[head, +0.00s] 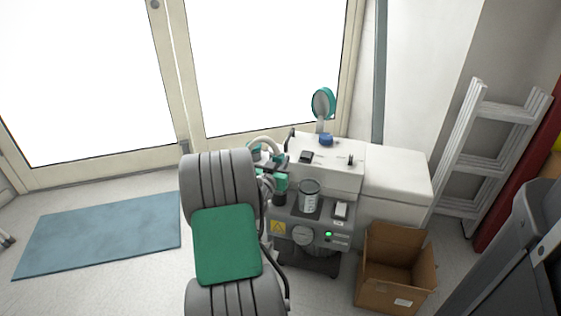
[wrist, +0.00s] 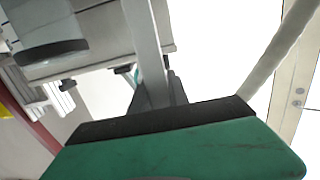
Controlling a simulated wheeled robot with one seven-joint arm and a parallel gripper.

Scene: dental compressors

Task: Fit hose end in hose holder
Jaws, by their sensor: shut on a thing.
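My gripper (head: 280,160) is partly hidden behind my own grey, ribbed arm in the head view. It is beside the left end of the white and grey compressor unit (head: 345,178). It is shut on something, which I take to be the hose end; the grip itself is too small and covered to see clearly. A pale curved hose (head: 265,141) arches next to the gripper. I cannot make out the hose holder for certain. In the wrist view a green and dark part fills the bottom, and a grey upright bar stands behind it.
A glass jar (head: 309,196) stands on the unit's lower front, with a green light nearby. A round teal-rimmed item (head: 323,103) rises at the back. An open cardboard box (head: 395,270) is on the floor at right. A ladder (head: 485,150) leans right. A blue mat (head: 100,235) lies left.

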